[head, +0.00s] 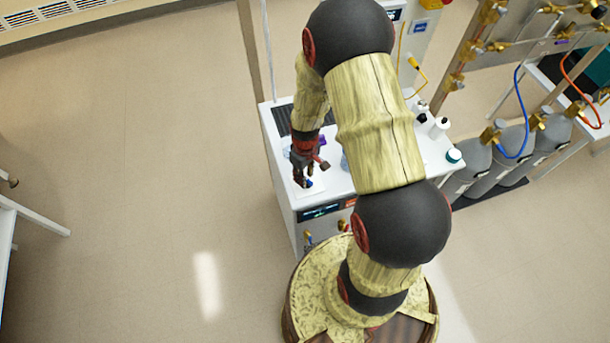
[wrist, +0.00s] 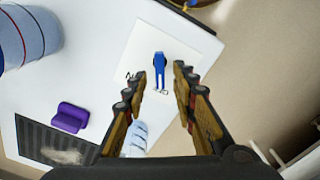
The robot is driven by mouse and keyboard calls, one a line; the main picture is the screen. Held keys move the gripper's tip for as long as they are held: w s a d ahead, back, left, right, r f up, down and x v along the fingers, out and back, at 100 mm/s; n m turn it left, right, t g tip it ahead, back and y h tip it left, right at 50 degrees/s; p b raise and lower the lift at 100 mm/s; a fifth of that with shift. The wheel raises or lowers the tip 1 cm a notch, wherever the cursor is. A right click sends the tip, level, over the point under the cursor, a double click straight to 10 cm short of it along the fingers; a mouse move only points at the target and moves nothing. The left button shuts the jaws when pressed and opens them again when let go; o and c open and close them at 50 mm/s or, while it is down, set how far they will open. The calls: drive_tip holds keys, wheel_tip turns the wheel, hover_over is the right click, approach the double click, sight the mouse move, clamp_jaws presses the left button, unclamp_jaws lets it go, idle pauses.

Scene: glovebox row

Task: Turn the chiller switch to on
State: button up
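The chiller (head: 345,185) is a white box-shaped unit with a dark display strip (head: 325,211) on its front. On its top, the wrist view shows a white plate (wrist: 190,58) with a blue switch handle (wrist: 159,68) and small markings too small to read. My gripper (wrist: 160,88) is open, its two fingers apart just short of the blue handle, which shows between and beyond the fingertips. In the head view my gripper (head: 304,181) points down over the chiller's front left corner, with a bit of blue at its tips. Contact with the handle cannot be told.
A purple object (wrist: 67,117) and a dark grille (wrist: 45,145) are on the chiller top. Grey gas cylinders (head: 512,142) stand further right.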

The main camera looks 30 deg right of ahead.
drive_tip(key=shift+c, duration=0.4)
clamp_jaws()
idle(0.4)
drive_tip(key=shift+d+m, duration=0.15)
drive_tip(key=shift+m, duration=1.3)
drive_tip(key=shift+d+m, duration=0.15)
drive_tip(key=shift+m, duration=1.3)
drive_tip(key=shift+o, duration=0.4)
unclamp_jaws()
